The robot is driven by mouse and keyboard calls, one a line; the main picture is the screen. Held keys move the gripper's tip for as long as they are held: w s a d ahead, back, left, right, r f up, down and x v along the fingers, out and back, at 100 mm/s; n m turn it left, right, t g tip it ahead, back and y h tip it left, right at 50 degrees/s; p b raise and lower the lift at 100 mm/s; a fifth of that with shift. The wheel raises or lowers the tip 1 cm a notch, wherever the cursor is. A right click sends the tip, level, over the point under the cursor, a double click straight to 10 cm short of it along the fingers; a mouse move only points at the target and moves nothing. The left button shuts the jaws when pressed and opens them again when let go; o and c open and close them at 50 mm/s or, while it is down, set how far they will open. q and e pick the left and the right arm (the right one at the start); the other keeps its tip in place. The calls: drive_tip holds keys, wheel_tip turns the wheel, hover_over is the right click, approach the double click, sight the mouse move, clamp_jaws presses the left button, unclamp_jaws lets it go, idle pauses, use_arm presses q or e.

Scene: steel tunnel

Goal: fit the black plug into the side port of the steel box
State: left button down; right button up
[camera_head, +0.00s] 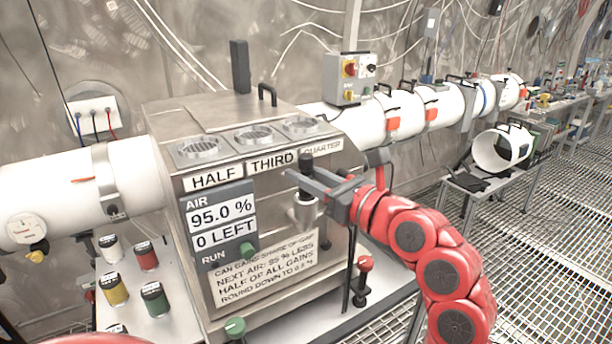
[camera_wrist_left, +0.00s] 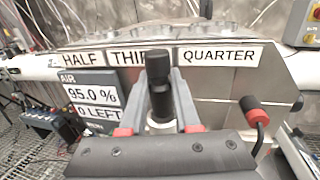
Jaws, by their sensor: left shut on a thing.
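The steel box (camera_head: 230,140) stands left of centre in the head view, its front labelled HALF, THIRD and QUARTER; it also fills the back of the left wrist view (camera_wrist_left: 225,78). My left gripper (camera_head: 304,184) is at the box's front right, shut on an upright black plug (camera_head: 306,163). In the left wrist view, the plug (camera_wrist_left: 158,68) rises between the grey fingers of the gripper (camera_wrist_left: 161,100). A round steel fitting (camera_head: 303,212) shows directly below the fingers. I cannot tell whether the plug sits inside it, or whether it is the side port. My right gripper is out of view.
A black fitting with a red collar (camera_wrist_left: 257,115) and a dark cable is at the box's right. A red-topped black post (camera_head: 364,265) stands on the bench. Several coloured cans (camera_head: 115,290) stand at left. White pipes (camera_head: 130,190) flank the box.

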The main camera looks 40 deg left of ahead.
sight(311, 197)
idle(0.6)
use_arm(q)
drive_tip(key=shift+f+b, duration=1.85)
drive_tip(key=shift+f, duration=0.05)
drive_tip(key=c, duration=0.5)
unclamp_jaws()
drive_tip(key=shift+c, duration=0.2)
drive_tip(key=shift+d, duration=0.1)
drive_tip(key=s+d+b, duration=0.3)
drive_tip(key=d, duration=1.4)
drive_tip(key=shift+w, duration=0.1)
